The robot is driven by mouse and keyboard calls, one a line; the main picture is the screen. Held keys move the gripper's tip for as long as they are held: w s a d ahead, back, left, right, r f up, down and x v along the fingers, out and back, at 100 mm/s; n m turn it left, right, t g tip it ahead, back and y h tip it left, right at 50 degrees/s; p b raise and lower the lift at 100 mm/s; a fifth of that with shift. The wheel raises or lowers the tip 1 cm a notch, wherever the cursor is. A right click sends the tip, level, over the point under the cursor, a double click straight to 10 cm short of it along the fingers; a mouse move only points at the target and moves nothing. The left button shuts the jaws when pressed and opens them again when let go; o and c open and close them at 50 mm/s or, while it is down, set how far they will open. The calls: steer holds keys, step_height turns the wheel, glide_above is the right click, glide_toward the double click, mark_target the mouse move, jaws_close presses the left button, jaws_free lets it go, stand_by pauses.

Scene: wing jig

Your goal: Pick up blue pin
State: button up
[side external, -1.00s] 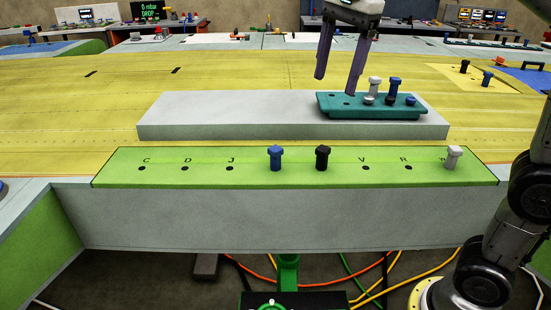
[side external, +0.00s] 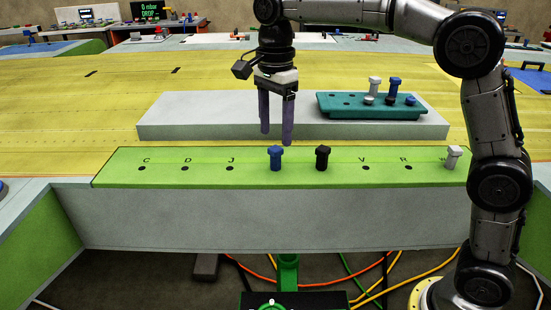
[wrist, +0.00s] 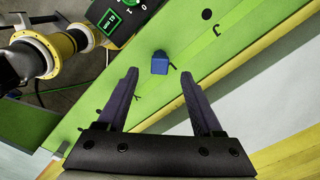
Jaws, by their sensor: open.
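A blue pin (side external: 275,157) stands upright in the green strip, left of a black pin (side external: 322,157). In the wrist view the blue pin (wrist: 160,63) shows from above, beyond the fingertips and roughly between their lines. My gripper (side external: 276,138) is open and empty, with its purple fingers pointing down above and just behind the blue pin in the side view. In the wrist view my gripper (wrist: 159,72) has its fingers spread wide, touching nothing. Another blue pin (side external: 395,88) stands in the teal tray (side external: 345,108).
The green strip (side external: 130,171) has several lettered holes, and a white pin (side external: 453,156) stands at its right end. The teal tray holds several pins on a raised grey block (side external: 190,118). The strip left of the blue pin is clear.

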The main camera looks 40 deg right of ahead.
mark_target(276, 148)
steer(key=shift+f, duration=3.2)
jaws_close()
